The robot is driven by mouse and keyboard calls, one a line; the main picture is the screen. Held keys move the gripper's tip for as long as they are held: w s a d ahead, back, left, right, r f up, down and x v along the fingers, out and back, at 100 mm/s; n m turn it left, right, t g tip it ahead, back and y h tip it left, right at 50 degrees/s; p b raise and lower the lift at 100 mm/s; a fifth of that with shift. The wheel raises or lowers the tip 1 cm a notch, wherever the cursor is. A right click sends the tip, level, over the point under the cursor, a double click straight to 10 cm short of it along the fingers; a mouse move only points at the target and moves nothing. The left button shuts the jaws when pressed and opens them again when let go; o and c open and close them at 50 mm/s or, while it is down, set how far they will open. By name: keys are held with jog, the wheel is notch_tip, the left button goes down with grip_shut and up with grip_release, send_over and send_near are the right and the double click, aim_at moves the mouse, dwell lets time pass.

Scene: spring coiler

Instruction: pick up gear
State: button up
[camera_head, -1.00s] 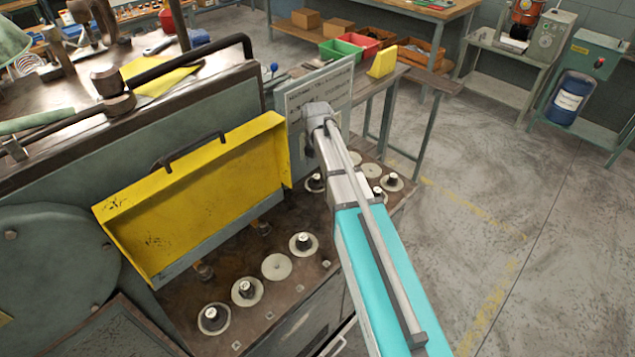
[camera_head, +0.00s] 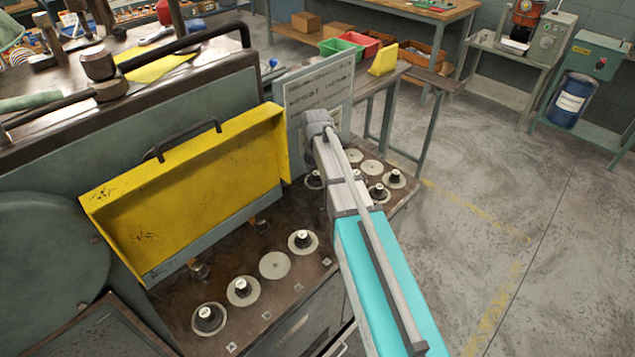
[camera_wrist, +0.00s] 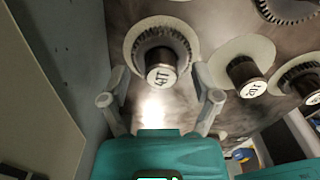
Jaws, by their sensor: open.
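My gripper (camera_wrist: 160,98) is open and empty in the wrist view, with a finger on each side. Just beyond the fingertips is a toothed gear (camera_wrist: 178,42) on a pale disc, around a dark post with a pale labelled end. The label is hard to read. The gear appears not to be touched by the fingers. Two other posts on pale discs stand to its right, one with a gear (camera_wrist: 292,80). In the head view, several gears sit on pale discs along the machine's bench, one being a gear (camera_head: 302,239) near the middle. My arm hides the gripper there.
A raised yellow cover (camera_head: 190,175) stands behind the posts. A sign plate (camera_head: 318,90) stands close to my wrist. An empty pale disc (camera_head: 274,265) lies between posts. The floor at right is clear.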

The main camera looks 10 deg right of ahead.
jog(key=shift+f, duration=0.3)
jog(key=shift+c, duration=0.3)
grip_shut()
dwell(0.3)
